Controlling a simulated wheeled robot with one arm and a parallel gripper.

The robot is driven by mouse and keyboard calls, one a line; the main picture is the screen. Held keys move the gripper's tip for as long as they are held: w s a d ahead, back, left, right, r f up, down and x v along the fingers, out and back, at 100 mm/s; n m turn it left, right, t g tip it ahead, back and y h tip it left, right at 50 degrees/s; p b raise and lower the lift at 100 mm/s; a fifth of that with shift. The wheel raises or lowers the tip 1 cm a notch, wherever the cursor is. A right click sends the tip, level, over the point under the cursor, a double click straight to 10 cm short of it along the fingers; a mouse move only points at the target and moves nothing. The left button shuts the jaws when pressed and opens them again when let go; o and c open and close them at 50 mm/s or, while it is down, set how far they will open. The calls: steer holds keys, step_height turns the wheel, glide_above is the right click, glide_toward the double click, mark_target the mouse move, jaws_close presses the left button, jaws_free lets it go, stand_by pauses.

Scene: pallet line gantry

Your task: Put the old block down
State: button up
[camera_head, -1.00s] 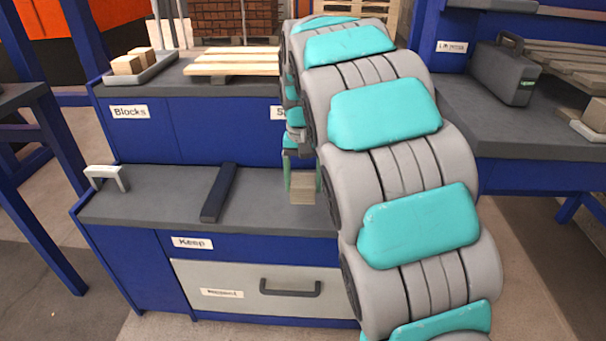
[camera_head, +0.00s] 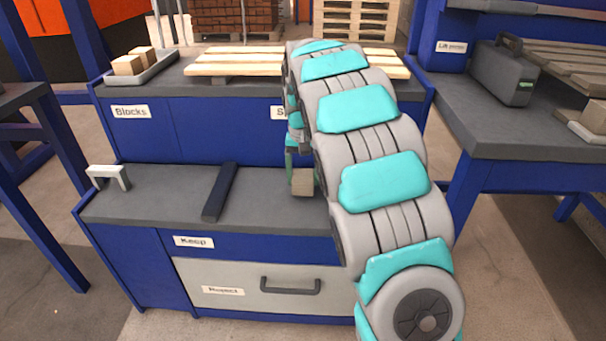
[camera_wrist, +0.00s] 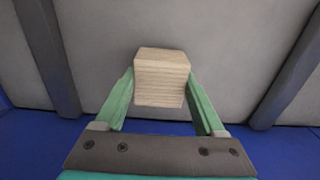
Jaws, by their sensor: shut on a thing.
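The wooden block in my grip (camera_head: 302,183) shows in the head view over the right part of the grey lower bench top (camera_head: 155,195). In the wrist view the same block (camera_wrist: 161,75) sits between the two green fingers of my gripper (camera_wrist: 162,88), which are shut on it. My gripper also shows in the head view (camera_head: 302,168), partly hidden by my arm. I cannot tell whether the block touches the bench top. In the wrist view a grey surface lies behind it, with dark strips to the left (camera_wrist: 48,55) and right (camera_wrist: 289,75).
A dark divider bar (camera_head: 219,192) lies left of the block, above the "Keep" label (camera_head: 193,241). A "Reject" drawer (camera_head: 245,278) is below. A tray (camera_head: 160,70) with two blocks and a slatted pallet (camera_head: 235,62) stand on the upper level. The bench left of the bar is mostly clear.

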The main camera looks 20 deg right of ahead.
mark_target(303, 174)
steer(key=shift+f, duration=0.55)
steer(key=o, duration=1.5)
steer(key=shift+r+b, duration=0.45)
steer(key=shift+r, duration=6.15)
